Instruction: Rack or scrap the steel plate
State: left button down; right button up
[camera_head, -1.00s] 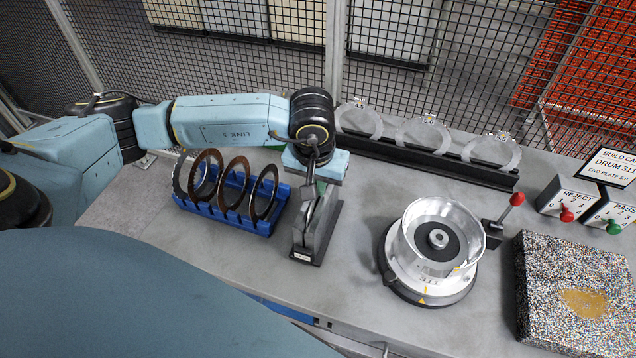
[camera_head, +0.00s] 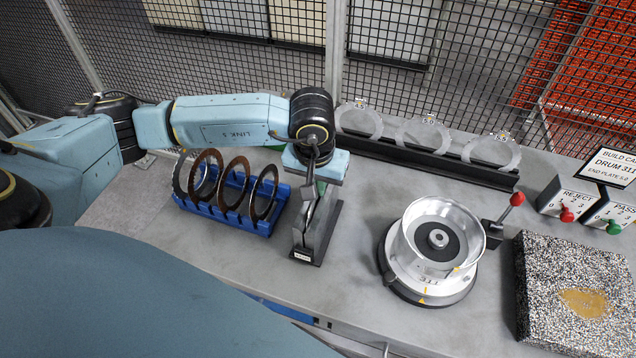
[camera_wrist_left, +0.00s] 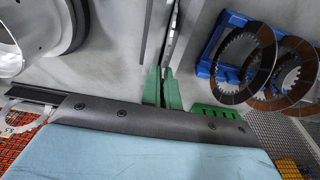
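My left gripper (camera_head: 311,183) points down over a grey slotted stand (camera_head: 318,240) on the bench. In the left wrist view its green fingers (camera_wrist_left: 163,88) are close together on a thin steel plate (camera_wrist_left: 172,38), seen edge-on. The plate (camera_head: 307,207) reaches down at the stand; whether it sits inside the slot is unclear. A blue rack (camera_head: 225,217) left of the stand holds several upright ring plates, brown-faced (camera_head: 236,187) and dark grey. My right gripper is not in view.
A silver drum (camera_head: 437,240) with a red-knobbed lever (camera_head: 517,199) stands right of the stand. Three grey rings (camera_head: 424,140) stand along a black rail (camera_head: 470,171) at the back.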

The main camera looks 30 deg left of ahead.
pick_arm(q)
notch_tip(320, 180, up, 12)
jog(key=p, duration=0.5)
jog(key=shift+r+p, duration=0.25)
jog(key=shift+p, duration=0.1)
dwell(0.9)
dwell(0.3)
